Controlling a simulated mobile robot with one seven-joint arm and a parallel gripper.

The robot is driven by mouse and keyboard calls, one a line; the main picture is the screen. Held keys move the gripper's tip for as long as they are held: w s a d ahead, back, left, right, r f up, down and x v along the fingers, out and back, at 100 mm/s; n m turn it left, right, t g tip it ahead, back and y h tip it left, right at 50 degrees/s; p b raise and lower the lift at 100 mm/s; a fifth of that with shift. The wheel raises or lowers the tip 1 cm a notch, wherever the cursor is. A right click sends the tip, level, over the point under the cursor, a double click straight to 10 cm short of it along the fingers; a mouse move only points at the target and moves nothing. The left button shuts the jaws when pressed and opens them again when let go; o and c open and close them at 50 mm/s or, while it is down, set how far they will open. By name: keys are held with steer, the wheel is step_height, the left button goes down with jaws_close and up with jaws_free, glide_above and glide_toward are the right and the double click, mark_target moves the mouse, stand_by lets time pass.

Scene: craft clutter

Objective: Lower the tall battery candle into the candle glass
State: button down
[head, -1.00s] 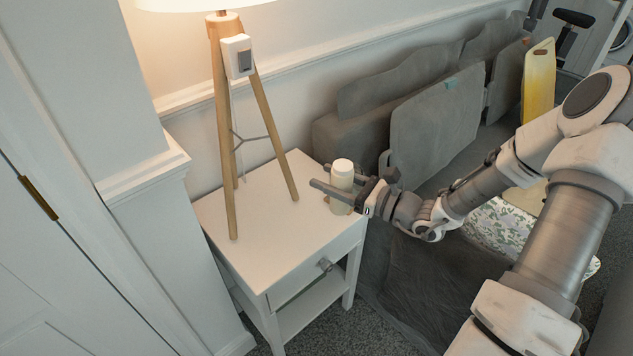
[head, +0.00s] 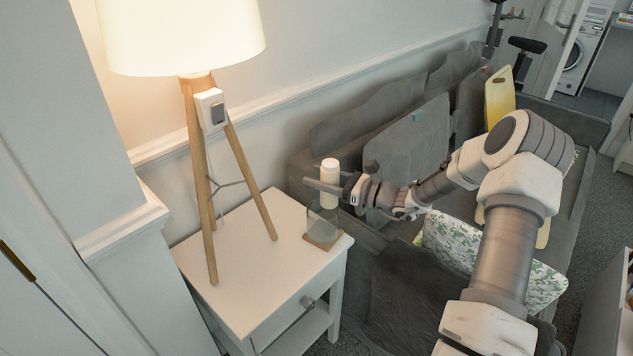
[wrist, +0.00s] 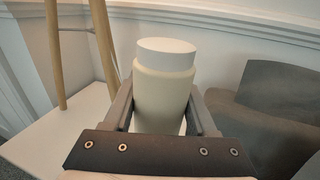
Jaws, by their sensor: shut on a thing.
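The tall battery candle (head: 330,171) is a cream cylinder with a paler top, held upright. My gripper (head: 324,186) is shut on it, with a finger on either side. In the wrist view the candle (wrist: 164,92) stands between the fingers. The clear candle glass (head: 322,224) stands on the white side table, below the candle. The candle's lower end overlaps the glass's rim in the head view; I cannot tell whether it is inside the rim. The glass is not made out in the wrist view.
A square wooden coaster (head: 321,243) lies under the glass near the corner of the side table (head: 240,270). A tripod lamp (head: 196,165) stands on the table to the left. A grey sofa (head: 400,150) is behind and to the right. The table's front is clear.

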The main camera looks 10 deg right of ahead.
steer(key=shift+w+a, duration=0.1)
steer(key=shift+w, duration=0.05)
stand_by(0.3)
steer(key=shift+w+a, duration=0.5)
steer(key=shift+a, duration=0.05)
steer(key=shift+f, duration=0.15)
steer(key=b, duration=0.4)
glide_above(313, 204)
steer(key=s, duration=0.2)
step_height(313, 204, down, 6)
steer(key=shift+a, duration=0.2)
stand_by(0.4)
steer(key=shift+w+f+b, duration=0.1)
steer(key=shift+f+b, duration=0.8)
steer(key=shift+f, duration=0.9)
stand_by(0.8)
steer(key=shift+c, duration=0.6)
jaws_free()
